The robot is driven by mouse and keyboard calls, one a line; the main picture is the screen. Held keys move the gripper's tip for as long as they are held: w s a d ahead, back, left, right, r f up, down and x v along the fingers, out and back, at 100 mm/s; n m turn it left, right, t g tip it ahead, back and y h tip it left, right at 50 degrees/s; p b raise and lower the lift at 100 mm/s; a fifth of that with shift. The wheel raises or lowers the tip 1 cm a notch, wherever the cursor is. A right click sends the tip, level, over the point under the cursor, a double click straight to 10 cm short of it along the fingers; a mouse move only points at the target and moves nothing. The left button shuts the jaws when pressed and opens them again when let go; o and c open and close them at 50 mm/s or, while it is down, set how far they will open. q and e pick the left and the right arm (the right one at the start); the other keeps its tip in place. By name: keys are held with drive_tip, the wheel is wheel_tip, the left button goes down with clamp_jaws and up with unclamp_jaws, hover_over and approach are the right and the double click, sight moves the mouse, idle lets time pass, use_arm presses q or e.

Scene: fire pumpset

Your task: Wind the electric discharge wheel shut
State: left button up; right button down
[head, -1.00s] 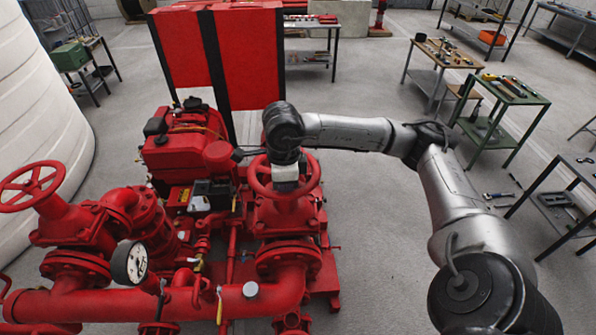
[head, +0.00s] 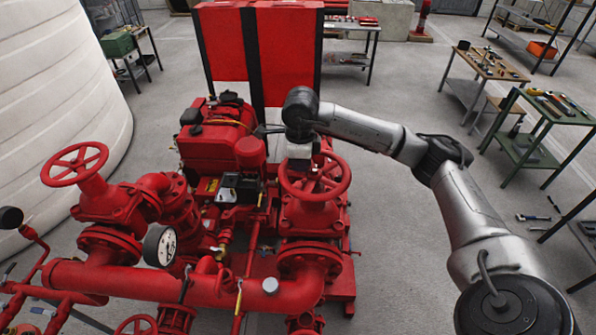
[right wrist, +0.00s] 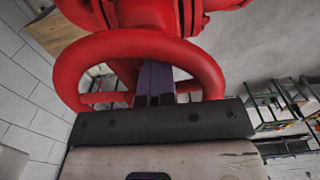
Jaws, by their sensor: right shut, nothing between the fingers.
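A red handwheel (head: 340,190) tops the valve at the right of the pumpset, and a second red handwheel (head: 50,180) tops the valve at the left. No label shows which is the electric discharge wheel. My right gripper (head: 303,170) is at the far left part of the right wheel. In the right wrist view, its dark fingers (right wrist: 155,85) are together and reach inside the opening of the red wheel rim (right wrist: 75,65). Nothing is held between them. I cannot tell whether they touch the rim or a spoke. My left gripper is out of view.
A red engine (head: 215,140) and a tall red cabinet (head: 285,55) stand behind the valves. A pressure gauge (head: 160,246) rises from the front pipe (head: 130,282). A white tank (head: 60,90) is at left. Open floor and tool tables (head: 540,150) are at right.

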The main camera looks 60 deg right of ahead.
drive_tip(key=shift+a+f, duration=0.1)
drive_tip(key=shift+a, duration=0.6)
wheel_tip(320, 180, up, 8)
drive_tip(key=p, duration=0.6)
idle(0.3)
